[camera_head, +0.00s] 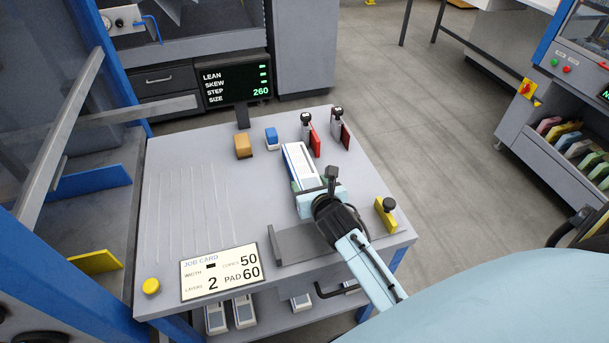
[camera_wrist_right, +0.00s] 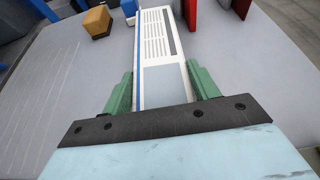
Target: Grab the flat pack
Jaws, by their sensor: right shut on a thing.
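The flat pack (camera_head: 298,161) is a long white block with printed lines and a blue edge, on the grey table. In the right wrist view the pack (camera_wrist_right: 158,50) runs away from me between the green fingers. My right gripper (camera_wrist_right: 160,88) is shut on its near end, one finger on each side. In the head view my right gripper (camera_head: 312,190) covers the near end of the pack. I cannot tell whether the pack rests on the table or is slightly lifted. My left gripper is not in view.
An orange block (camera_head: 242,146) and a blue block (camera_head: 271,138) stand left of the pack. Red upright plates (camera_head: 314,140) stand behind it. A yellow piece (camera_head: 385,215) is at right. A job card (camera_head: 221,272) lies at the front left. The table's (camera_head: 160,200) left part is clear.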

